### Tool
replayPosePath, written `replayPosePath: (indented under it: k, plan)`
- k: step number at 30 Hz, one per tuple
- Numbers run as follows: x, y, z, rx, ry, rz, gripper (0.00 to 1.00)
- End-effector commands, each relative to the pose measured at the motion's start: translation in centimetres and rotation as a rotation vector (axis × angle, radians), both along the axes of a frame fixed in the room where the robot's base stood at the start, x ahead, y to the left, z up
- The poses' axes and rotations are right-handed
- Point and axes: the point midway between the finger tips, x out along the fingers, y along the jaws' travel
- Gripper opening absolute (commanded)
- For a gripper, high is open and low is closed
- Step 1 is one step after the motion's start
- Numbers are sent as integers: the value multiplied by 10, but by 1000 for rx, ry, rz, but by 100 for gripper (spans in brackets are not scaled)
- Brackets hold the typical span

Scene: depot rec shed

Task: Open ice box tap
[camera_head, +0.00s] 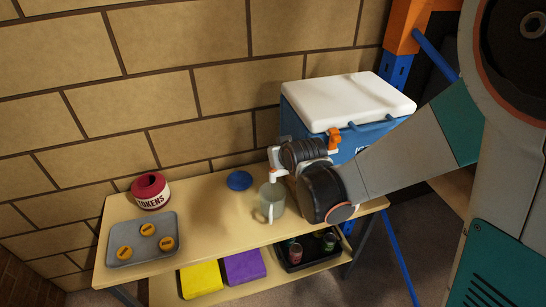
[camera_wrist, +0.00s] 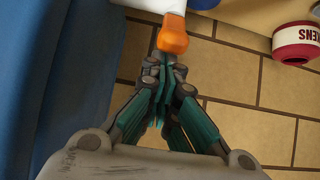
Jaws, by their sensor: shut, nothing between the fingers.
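The ice box (camera_head: 345,102) is blue with a white lid and stands at the right end of the bench. A white tap spout (camera_head: 275,165) comes from its front, above a pale translucent mug (camera_head: 272,205). In the wrist view the white tap (camera_wrist: 158,5) ends in an orange lever (camera_wrist: 172,38). My gripper (camera_wrist: 155,64) is shut and empty, its fingertips right by the orange lever. I cannot tell whether they touch it. In the head view my wrist covers part of the ice box front and the fingertips are hard to make out.
A red and white tokens tin (camera_head: 151,191) and a grey tray (camera_head: 143,240) with orange tokens are at the left of the bench (camera_head: 213,213). A blue disc (camera_head: 239,180) lies near the wall. The lower shelf holds yellow and purple items and a black tray (camera_head: 308,252).

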Motion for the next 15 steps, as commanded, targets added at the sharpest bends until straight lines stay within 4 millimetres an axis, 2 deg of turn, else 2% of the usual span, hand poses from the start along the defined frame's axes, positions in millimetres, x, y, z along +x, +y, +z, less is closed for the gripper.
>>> replayPosePath:
  k: [1, 5, 15]
  plan:
    - [-5, -2, -7, 12, -42, 0, 0]
    - [-12, -4, -6, 22, -77, 0, 0]
    - [-10, -3, -4, 21, -73, 0, 0]
